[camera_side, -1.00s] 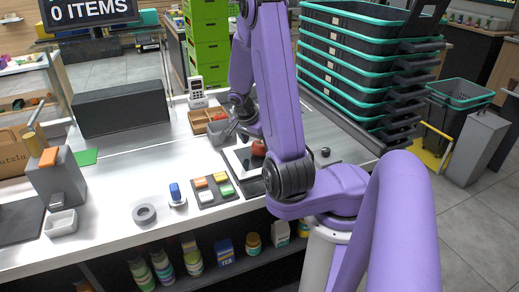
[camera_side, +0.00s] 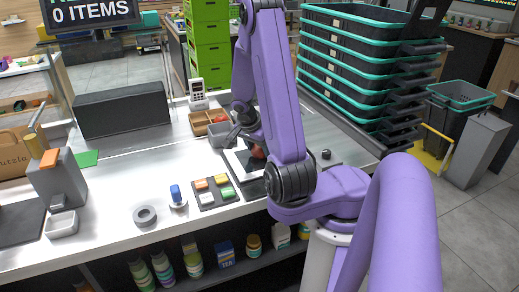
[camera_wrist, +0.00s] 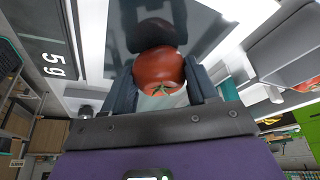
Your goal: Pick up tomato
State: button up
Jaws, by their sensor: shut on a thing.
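The red tomato (camera_wrist: 159,68) with a green stem mark sits between the two dark fingers of my gripper (camera_wrist: 162,84) in the wrist view. The fingers are shut on it, one on each side. In the side view the tomato (camera_side: 257,152) shows only in part beside my purple arm, over the dark-and-white scale plate. I cannot tell whether it touches the plate.
A wooden divided tray (camera_side: 207,122) and a grey bin stand behind the plate. Colored buttons (camera_side: 214,190), a grey ring (camera_side: 145,215) and a blue-topped stamp (camera_side: 177,196) lie to the left. Stacked black baskets (camera_side: 362,60) stand at the right.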

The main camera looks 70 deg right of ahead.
jog(key=shift+r, duration=0.1)
jog(key=shift+d+r, duration=0.1)
jog(key=shift+r, duration=0.7)
jog(key=s+a+r, duration=0.8)
jog(key=s+r, duration=0.3)
jog(key=w+d+r+n+t, duration=0.1)
jog(key=w+d+r+n, duration=0.2)
jog(key=w+d, duration=1.4)
jog(key=w+d+f+n, duration=0.1)
jog(key=w+d+f, duration=0.3)
jog(key=d, duration=0.5)
jog(key=w+d+f+n+t, duration=0.1)
jog(key=w+d+f, duration=0.3)
jog(key=w+d, duration=0.4)
jog(key=shift+w+d+n, duration=0.4)
jog(key=shift+w, duration=0.15)
jog(key=shift+f, duration=0.1)
jog(key=shift+f, duration=2)
